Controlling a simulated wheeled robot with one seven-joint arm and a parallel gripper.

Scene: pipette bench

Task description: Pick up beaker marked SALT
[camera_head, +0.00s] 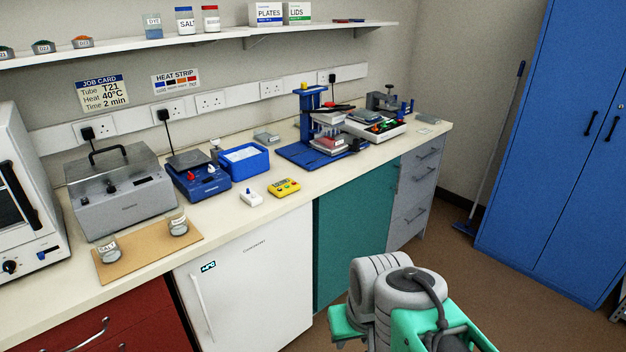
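A small clear beaker marked SALT (109,256) stands upright on a brown board (145,257) at the front left of the bench. A second small beaker (179,229) with a label too small to read surely stands at the board's back right. A white-labelled jar marked SALT (185,22) is on the wall shelf. My grey and green arm shows at the bottom right, in front of the bench and well away from the beakers. My gripper's fingers are not in view.
A grey lidded bath (120,200) stands behind the board, and a white oven (25,200) is to its left. A blue scale (195,182), blue tray (262,164) and yellow device (284,188) lie to the right. The bench's front edge is near the board.

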